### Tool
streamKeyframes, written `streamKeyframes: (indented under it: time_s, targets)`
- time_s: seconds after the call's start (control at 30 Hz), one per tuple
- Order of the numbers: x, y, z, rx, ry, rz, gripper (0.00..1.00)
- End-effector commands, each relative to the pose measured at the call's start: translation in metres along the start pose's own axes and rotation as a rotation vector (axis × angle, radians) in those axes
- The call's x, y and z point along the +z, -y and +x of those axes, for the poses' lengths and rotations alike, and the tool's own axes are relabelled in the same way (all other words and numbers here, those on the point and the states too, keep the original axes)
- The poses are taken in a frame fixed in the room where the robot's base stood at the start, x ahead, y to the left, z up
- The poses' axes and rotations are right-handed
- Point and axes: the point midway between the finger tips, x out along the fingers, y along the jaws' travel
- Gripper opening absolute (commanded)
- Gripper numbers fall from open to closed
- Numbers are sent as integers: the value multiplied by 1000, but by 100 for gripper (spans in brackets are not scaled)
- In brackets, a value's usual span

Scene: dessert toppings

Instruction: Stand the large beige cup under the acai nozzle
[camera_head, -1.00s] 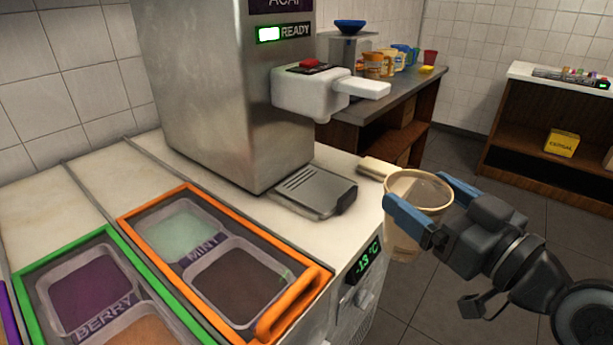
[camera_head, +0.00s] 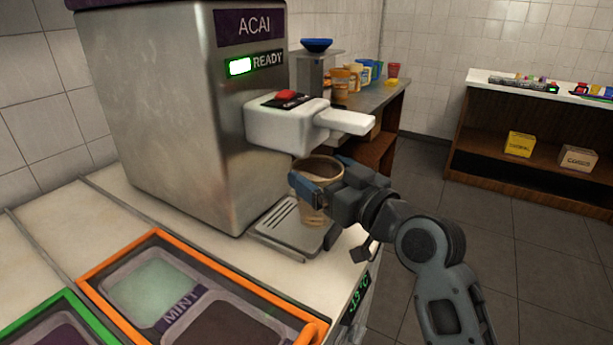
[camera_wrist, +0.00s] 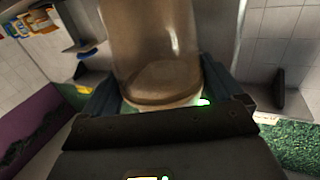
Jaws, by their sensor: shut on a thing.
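The beige cup (camera_head: 311,203) is upright in my gripper (camera_head: 330,180), which is shut on it with blue-tipped fingers on either side. The cup is over the right part of the drip tray (camera_head: 275,228) of the acai machine (camera_head: 190,110), just below and beside the white dispensing head (camera_head: 285,125). I cannot tell whether its base touches the tray. The nozzle outlet itself is hidden under the head. In the wrist view the cup (camera_wrist: 150,50) fills the space between the fingers.
An orange-framed topping bin (camera_head: 150,285) is at the front left of the counter. A back table (camera_head: 385,95) holds jars and cups. A shelf (camera_head: 475,115) with boxes stands at the far right. A white lever (camera_head: 345,122) juts right from the head.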

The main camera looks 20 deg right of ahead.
Motion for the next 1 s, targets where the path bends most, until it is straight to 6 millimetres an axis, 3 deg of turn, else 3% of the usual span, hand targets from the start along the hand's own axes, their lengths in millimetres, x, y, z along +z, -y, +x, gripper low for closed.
streamKeyframes:
  time_s: [0.1,0.3,0.67,1.0]
  targets:
    - [-2,0,26,-1,-1,0,43]
    - [-1,0,47,0,-1,0,43]
    - [35,0,48,0,2,0,43]
    - [38,0,48,1,0,0,43]
